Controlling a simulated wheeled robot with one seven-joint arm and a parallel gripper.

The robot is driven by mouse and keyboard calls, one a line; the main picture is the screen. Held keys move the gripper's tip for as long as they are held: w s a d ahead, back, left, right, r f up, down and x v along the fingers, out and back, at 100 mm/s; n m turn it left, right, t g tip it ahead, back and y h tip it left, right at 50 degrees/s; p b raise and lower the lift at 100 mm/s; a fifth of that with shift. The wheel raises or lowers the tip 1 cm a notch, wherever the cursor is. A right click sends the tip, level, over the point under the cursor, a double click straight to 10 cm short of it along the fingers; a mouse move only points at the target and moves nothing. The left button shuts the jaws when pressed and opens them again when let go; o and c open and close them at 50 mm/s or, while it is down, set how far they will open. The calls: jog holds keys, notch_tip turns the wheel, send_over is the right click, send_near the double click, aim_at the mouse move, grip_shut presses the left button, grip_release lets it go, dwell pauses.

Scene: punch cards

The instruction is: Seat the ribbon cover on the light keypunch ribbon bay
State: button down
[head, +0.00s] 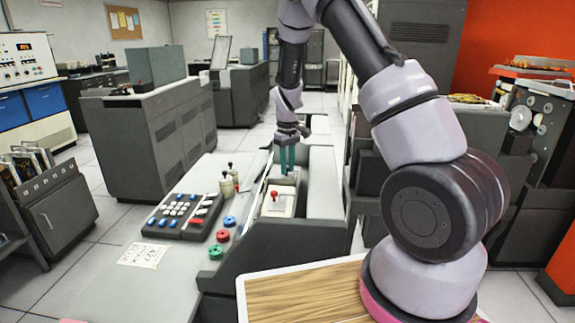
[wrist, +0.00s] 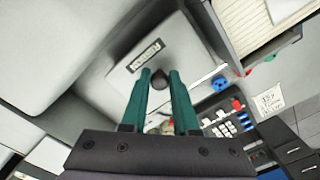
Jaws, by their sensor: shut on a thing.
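My gripper (head: 288,162) has teal fingers pointing down at the keypunch's ribbon bay (head: 282,206). In the wrist view, the gripper (wrist: 160,76) is shut on the dark knob (wrist: 161,83) of the ribbon cover (wrist: 182,48), a pale plate with a dark-bordered label. The cover lies beneath the fingertips, over the bay area. In the head view, the cover is hard to tell from the pale bay. A red-topped part (head: 274,195) shows in the bay below the fingers. I cannot tell whether the cover touches the bay rim.
A keypad (head: 184,214) stands left of the bay. A paper sheet (head: 144,255) lies on the desk. A wood-topped table (head: 300,296) is in front. Raised grey housing (head: 322,185) flanks the bay's right.

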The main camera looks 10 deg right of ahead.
aim_at(288, 168)
jog(key=shift+f, duration=0.55)
dwell(0.9)
jog(key=shift+c, duration=1)
grip_release()
jog(key=shift+r, duration=0.1)
jog(key=shift+r, duration=4.45)
